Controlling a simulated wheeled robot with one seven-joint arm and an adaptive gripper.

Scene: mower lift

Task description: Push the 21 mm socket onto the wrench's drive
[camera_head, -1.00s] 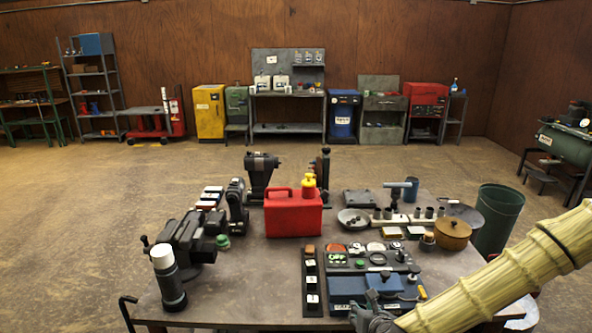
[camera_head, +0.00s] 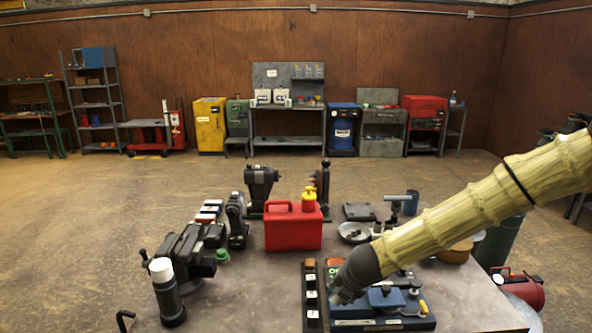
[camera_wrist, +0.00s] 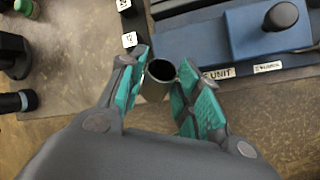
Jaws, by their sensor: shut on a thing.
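My gripper (camera_wrist: 163,84) is shut on a dark, hollow cylindrical socket (camera_wrist: 157,82) in the wrist view. The teal finger pads press it from both sides, and its open round end faces the camera. I cannot read a size on it. In the head view my gripper (camera_head: 345,292) is low over the front of the workbench, beside the blue unit, and the socket cannot be made out there. I cannot pick out the wrench or its drive with certainty in either view.
A black strip with white labels (camera_head: 312,308) stands left of the blue unit (camera_head: 385,323). A red can (camera_head: 292,233) stands behind.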

